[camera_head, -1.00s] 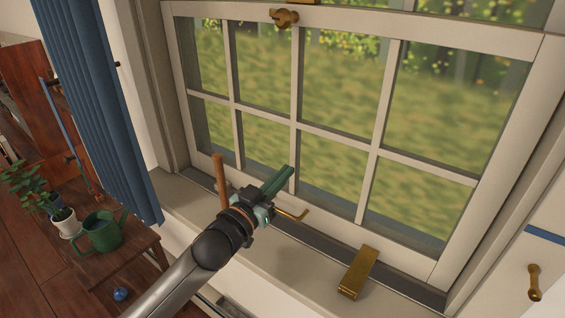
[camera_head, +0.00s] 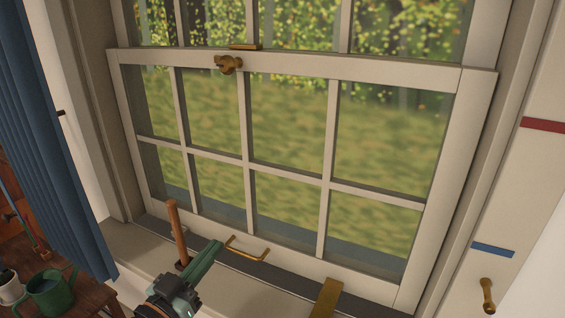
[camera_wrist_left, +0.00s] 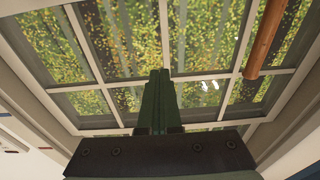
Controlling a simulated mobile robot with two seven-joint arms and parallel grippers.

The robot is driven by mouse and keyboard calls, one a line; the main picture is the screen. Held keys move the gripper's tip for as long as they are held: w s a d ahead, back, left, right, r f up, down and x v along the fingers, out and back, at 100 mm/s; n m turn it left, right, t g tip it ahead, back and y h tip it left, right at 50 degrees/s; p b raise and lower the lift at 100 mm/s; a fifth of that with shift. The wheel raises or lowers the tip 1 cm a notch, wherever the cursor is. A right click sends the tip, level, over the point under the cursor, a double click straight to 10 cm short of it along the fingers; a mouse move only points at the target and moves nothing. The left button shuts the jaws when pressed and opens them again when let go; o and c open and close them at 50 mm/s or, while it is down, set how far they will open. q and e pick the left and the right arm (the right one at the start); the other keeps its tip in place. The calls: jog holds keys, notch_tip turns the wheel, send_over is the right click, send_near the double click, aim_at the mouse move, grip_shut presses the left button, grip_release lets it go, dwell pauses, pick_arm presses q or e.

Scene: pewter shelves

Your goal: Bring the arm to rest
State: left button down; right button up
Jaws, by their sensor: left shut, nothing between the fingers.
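My left gripper (camera_head: 217,245) is at the bottom of the head view, its green fingers shut together with nothing between them. It appears in front of the lower part of the window sash, just left of a brass pull handle (camera_head: 246,250); whether it touches anything is hard to tell. In the left wrist view the shut fingers (camera_wrist_left: 160,85) point toward the window panes, clear of any object. My right gripper is not in view.
A wooden stick (camera_head: 175,232) stands upright on the sill, close left of the gripper. A brass block (camera_head: 327,297) lies on the sill to the right. A brass latch (camera_head: 228,64) is on the sash's top rail. A blue curtain (camera_head: 48,150) and green watering can (camera_head: 52,294) are at left.

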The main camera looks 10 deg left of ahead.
pick_arm(q)
jog(key=s+d+f+g+y+p, duration=0.1)
jog(key=s+f+g+p, duration=0.1)
jog(key=s+f, duration=0.4)
jog(key=s+d+f+n+g+y+p, duration=0.1)
jog(key=s+f+g+p, duration=0.1)
jog(key=s+f+g, duration=0.2)
jog(key=s+d+f+g+y+p, duration=0.1)
jog(key=s+f+g, duration=0.2)
jog(key=s+f, duration=0.6)
notch_tip(320, 180, down, 8)
jog(key=shift+s+f+g+p, duration=0.15)
jog(key=shift+g+p, duration=0.15)
jog(key=shift+p, duration=0.1)
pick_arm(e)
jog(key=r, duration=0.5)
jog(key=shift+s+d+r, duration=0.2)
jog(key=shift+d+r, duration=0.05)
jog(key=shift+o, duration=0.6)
